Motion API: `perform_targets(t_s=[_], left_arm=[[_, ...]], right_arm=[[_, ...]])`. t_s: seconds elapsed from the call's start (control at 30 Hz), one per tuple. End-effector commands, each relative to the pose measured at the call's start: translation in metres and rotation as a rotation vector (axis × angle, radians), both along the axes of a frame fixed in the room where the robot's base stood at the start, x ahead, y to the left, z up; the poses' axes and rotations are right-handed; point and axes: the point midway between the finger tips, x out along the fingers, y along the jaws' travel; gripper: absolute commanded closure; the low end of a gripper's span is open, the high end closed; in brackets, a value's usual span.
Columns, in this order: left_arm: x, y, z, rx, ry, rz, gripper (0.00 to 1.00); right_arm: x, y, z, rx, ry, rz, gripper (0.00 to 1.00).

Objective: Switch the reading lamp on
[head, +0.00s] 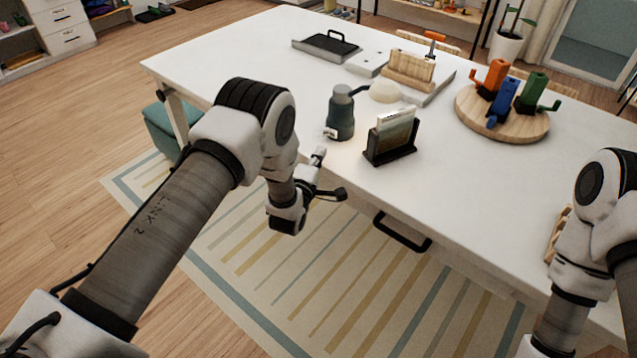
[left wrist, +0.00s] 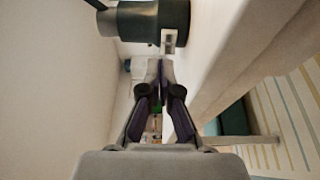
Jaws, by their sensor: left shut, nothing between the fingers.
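The reading lamp (head: 341,114) stands near the left edge of the white table. It has a dark teal body, a grey top and a short black arm to a pale domed shade (head: 385,92). A small white switch piece (head: 330,133) sits low on its body; it also shows in the left wrist view (left wrist: 168,40) beside the teal body (left wrist: 145,20). I cannot tell whether the lamp is lit. My left gripper (head: 319,155) is shut and empty, its tips just short of the switch piece; the closed fingertips show in the left wrist view (left wrist: 160,64). My right gripper is out of view.
A black holder (head: 390,155) with upright cards stands right of the lamp. Behind are a wooden rack (head: 409,72) and a dark tray (head: 326,47). A round wooden board (head: 503,123) holds orange, blue and green pieces. A drawer handle (head: 402,232) is on the table's front.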

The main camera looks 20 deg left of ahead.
Motion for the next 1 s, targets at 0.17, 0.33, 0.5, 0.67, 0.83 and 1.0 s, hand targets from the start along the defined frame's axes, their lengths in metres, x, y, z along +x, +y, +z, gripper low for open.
perform_targets(t_s=[0.17,0.33,0.5,0.67,0.83,1.0], left_arm=[[-0.037,-0.016,-0.005,0.002,0.004,-0.003,1.00],[-0.062,-0.027,-0.003,0.001,0.002,-0.002,1.00],[-0.070,-0.029,-0.001,0.000,0.000,0.000,1.00],[-0.070,-0.029,-0.001,0.000,0.000,0.000,1.00],[-0.070,-0.029,-0.001,0.000,0.000,0.000,1.00],[-0.071,-0.019,-0.007,-0.005,0.010,0.019,1.00]], right_arm=[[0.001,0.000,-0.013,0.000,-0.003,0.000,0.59],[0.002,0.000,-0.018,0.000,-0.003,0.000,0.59],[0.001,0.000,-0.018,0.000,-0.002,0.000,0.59],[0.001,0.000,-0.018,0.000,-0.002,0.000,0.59],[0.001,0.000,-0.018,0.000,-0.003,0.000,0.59],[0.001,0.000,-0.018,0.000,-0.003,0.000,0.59]])
